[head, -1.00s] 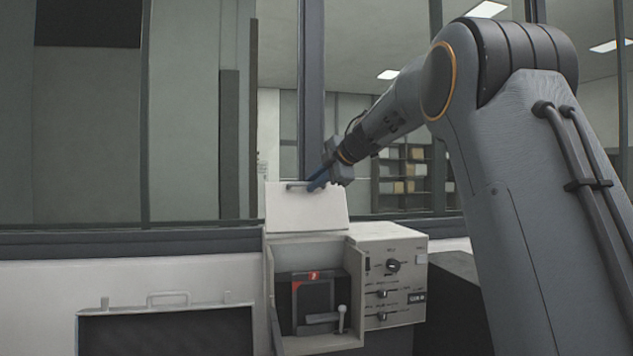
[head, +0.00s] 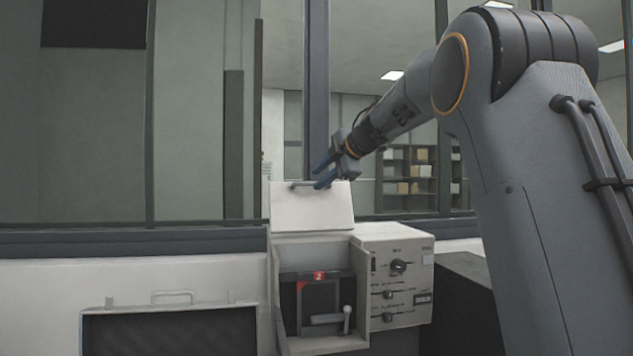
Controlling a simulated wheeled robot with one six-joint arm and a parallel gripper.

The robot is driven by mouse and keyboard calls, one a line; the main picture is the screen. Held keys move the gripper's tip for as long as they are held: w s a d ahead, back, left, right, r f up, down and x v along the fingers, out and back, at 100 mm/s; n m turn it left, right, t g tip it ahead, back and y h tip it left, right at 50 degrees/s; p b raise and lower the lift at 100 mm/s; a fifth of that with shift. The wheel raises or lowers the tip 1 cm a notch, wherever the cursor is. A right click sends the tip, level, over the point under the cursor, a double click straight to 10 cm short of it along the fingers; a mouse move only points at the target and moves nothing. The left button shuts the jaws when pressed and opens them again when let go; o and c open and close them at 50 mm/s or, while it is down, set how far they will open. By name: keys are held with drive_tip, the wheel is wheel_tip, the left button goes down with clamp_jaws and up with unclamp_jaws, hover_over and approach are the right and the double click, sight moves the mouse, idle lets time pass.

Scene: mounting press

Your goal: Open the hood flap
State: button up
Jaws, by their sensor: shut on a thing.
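The hood flap (head: 312,210) is a white panel standing raised at the top of the press housing (head: 262,290), tilted back. Its bar handle (head: 302,185) runs along the upper edge. Below it the housing front is open and shows a dark chamber (head: 322,299) with a red marked part and a light lever (head: 347,318). My gripper (head: 322,174), with blue fingers, is at the right part of the handle and shut on it. The fingers are small in the view, and their exact contact with the handle is hard to see.
A control panel (head: 398,285) with black knobs is right of the chamber. A case (head: 165,312) with a handle and dark inside is at lower left. Window frames (head: 317,90) stand close behind the flap. My arm fills the right side.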

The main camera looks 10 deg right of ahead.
drive_tip(key=b+v, duration=0.2)
drive_tip(key=v, duration=0.4)
drive_tip(key=shift+s+r, duration=0.2)
